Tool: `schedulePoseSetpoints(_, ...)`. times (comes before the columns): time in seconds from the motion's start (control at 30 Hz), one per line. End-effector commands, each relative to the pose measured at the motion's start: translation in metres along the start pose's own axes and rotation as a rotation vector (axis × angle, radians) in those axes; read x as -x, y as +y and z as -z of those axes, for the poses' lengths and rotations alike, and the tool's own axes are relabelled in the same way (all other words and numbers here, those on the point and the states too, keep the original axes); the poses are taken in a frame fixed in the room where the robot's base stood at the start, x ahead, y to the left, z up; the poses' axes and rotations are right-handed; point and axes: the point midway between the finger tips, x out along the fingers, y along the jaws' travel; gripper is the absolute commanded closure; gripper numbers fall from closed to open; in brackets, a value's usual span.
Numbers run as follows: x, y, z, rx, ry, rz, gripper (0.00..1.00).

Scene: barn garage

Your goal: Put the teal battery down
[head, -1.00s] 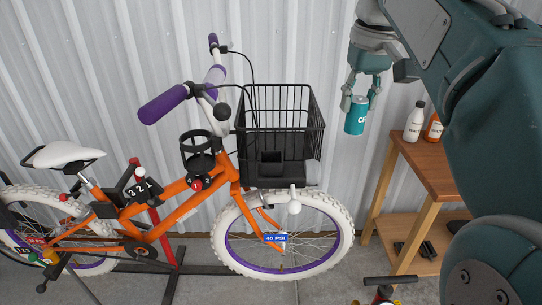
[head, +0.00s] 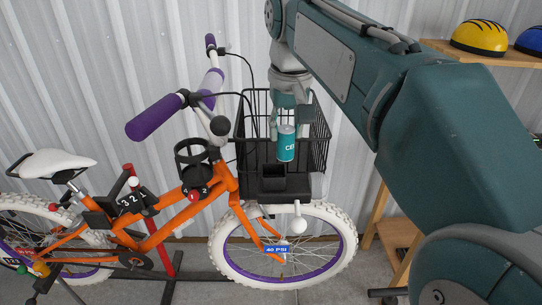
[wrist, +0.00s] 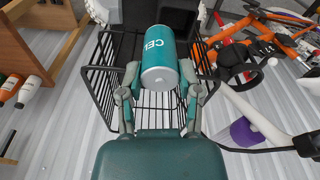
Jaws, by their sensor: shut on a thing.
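The teal battery (head: 286,146) is a small upright cylinder with a silver end and white lettering. My gripper (head: 285,122) is shut on it and holds it in front of the black wire basket (head: 318,150) in the head view. In the wrist view the battery (wrist: 160,60) sits between the two fingers of my gripper (wrist: 158,88), with the basket (wrist: 100,75) behind it. A black square holder (head: 272,183) at the basket's lower front lies just below the battery in the head view. I cannot tell the exact gap between them.
The orange bicycle (head: 170,215) stands on a stand, with purple handlebar grips (head: 155,117) and an empty black ring holder (head: 192,152) left of the basket. A wooden shelf with yellow (head: 479,38) and blue helmets is at upper right. White corrugated wall stands behind.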

Motion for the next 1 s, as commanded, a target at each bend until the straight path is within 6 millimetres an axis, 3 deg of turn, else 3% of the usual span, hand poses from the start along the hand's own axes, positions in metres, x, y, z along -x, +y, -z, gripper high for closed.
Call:
schedulePoseSetpoints(0.33, -0.036, -0.028, 0.004, 0.002, -0.003, -0.001, 1.00)
schedulePoseSetpoints(0.5, -0.060, -0.026, 0.001, -0.001, -0.001, -0.001, 1.00)
schedulePoseSetpoints(0.87, -0.064, -0.025, 0.001, -0.001, 0.001, 0.000, 1.00)
schedulePoseSetpoints(0.9, -0.065, -0.025, 0.001, -0.001, 0.001, 0.000, 0.41)
schedulePoseSetpoints(0.97, -0.065, -0.025, 0.001, -0.001, 0.001, 0.000, 0.20)
schedulePoseSetpoints(1.0, -0.065, -0.025, 0.001, -0.001, 0.001, 0.000, 0.20)
